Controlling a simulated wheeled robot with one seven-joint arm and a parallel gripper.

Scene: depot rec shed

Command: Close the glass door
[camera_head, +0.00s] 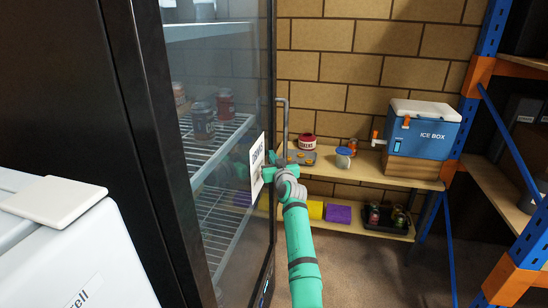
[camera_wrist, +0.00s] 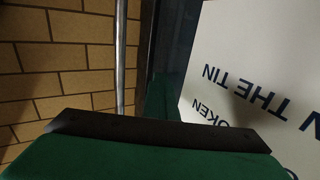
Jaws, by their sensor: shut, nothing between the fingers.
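The glass door (camera_head: 236,110) of a tall black cabinet fills the left middle of the head view, with shelves showing through it. How far it stands ajar is hard to tell. Its upright metal handle (camera_head: 286,120) is on the outer side and also shows in the wrist view (camera_wrist: 120,60). A white sign (camera_head: 257,168) is on the glass and looms at right in the wrist view (camera_wrist: 250,70). My gripper (camera_head: 272,165) is shut and empty, beside the sign and below the handle's upper part. Whether it touches the door is unclear.
Cans (camera_head: 203,118) stand on wire shelves inside the cabinet. A low wooden shelf (camera_head: 372,171) at the back holds a blue ice box (camera_head: 430,130) and tins. A blue and orange rack (camera_head: 478,80) stands at right. A white box (camera_head: 70,245) is at near left. Floor shows right of my arm.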

